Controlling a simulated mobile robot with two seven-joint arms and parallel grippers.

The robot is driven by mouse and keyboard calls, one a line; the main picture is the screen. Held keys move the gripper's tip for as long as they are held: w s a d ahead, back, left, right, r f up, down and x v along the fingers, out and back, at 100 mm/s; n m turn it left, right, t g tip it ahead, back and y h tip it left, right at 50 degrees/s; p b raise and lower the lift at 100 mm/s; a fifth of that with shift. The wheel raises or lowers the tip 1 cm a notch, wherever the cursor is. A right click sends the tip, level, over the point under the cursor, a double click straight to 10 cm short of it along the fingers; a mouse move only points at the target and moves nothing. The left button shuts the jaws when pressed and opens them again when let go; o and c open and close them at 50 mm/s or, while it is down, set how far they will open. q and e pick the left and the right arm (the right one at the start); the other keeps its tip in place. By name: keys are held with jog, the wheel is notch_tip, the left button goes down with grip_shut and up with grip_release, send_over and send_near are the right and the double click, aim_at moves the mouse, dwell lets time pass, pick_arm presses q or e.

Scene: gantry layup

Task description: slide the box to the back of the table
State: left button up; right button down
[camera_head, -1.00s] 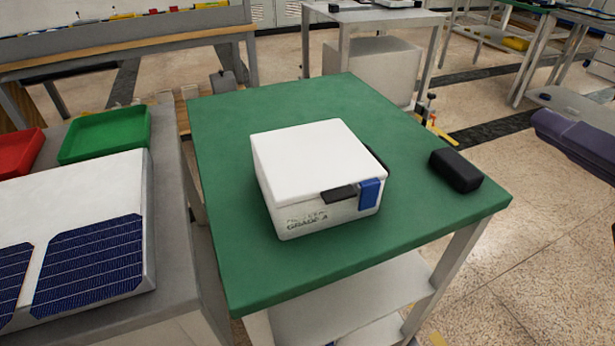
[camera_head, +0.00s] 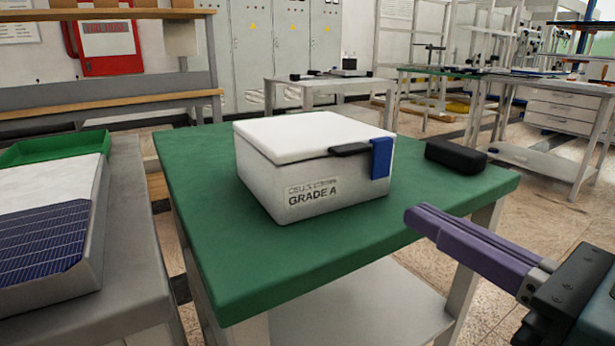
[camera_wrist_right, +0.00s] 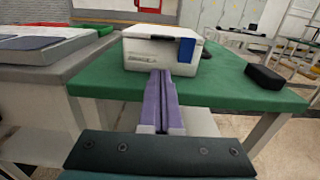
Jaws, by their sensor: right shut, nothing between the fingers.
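The white box (camera_head: 320,183), marked GRADE A, with a black handle and a blue latch, sits upright on the green table (camera_head: 250,270). Its lid is shut. My right gripper (camera_head: 414,215) has purple fingers, shut together and empty, at the table's front right edge, apart from the box. In the right wrist view the gripper (camera_wrist_right: 160,76) points at the front face of the box (camera_wrist_right: 150,55). My left gripper is not in view.
A black case (camera_head: 456,157) lies on the table to the right of the box. At the left, a grey bench (camera_head: 135,270) holds a solar panel (camera_head: 45,230) and a green tray (camera_head: 55,147). Bare green tabletop lies in front of the box.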

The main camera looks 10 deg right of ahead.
aim_at(339, 173)
jog(key=x, duration=1)
